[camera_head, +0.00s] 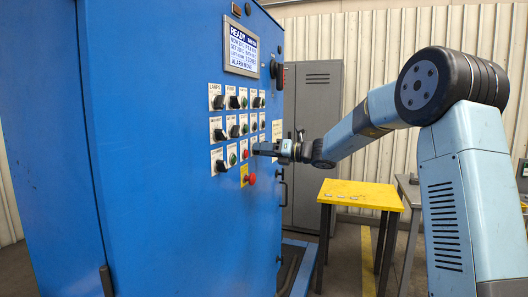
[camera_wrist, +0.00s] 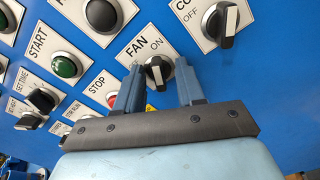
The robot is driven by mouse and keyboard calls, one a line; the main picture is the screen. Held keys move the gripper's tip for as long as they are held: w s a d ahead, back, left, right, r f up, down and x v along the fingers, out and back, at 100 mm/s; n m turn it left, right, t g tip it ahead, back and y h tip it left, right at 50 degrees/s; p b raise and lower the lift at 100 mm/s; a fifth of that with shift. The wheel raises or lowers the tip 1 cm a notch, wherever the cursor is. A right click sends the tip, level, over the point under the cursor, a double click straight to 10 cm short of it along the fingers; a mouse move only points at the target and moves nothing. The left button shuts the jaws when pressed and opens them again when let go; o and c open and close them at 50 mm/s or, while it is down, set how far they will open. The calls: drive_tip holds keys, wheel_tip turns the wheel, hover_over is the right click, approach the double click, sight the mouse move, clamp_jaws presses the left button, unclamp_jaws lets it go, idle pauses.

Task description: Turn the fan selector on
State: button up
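The fan selector (camera_wrist: 157,73) is a black rotary knob on a white plate marked FAN, with ON to its right, in the wrist view. Its handle shows a pale pointer mark; I cannot tell for certain which position it marks, and part of the plate is hidden by a finger. My gripper (camera_wrist: 158,82) is open, one finger on each side of the knob, with gaps visible. In the head view my gripper (camera_head: 266,150) reaches the blue cabinet's control panel from the right and hides the fan selector there.
Other selectors (camera_wrist: 221,22) (camera_wrist: 103,14), a green START button (camera_wrist: 65,66) and a red STOP button (camera_wrist: 113,98) are close by. In the head view, a red mushroom button (camera_head: 250,179) sits below my gripper.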

drive_tip(key=v, duration=1.3)
drive_tip(key=shift+d, duration=0.4)
drive_tip(key=shift+s, duration=0.1)
drive_tip(key=s+a+f+n+g+h, duration=0.15)
drive_tip(key=s+n+h, duration=0.35)
drive_tip(key=s, duration=0.5)
drive_tip(key=s+a+f+n+g+h, duration=0.1)
drive_tip(key=s+f+n+g+h, duration=0.15)
drive_tip(key=s+n, duration=0.65)
drive_tip(key=s+d+f+n+t+h, duration=0.1)
drive_tip(key=s+d+f+n+h, duration=0.1)
drive_tip(key=s+d+n+h, duration=0.2)
drive_tip(key=s+d+f+n+t+h, duration=0.2)
drive_tip(key=s+d+n+h, duration=0.3)
drive_tip(key=s+d+n, duration=0.5)
drive_tip(key=s+f, duration=0.1)
drive_tip(key=s, duration=0.7)
drive_tip(key=shift+f, duration=0.3)
drive_tip(key=shift+h, duration=0.25)
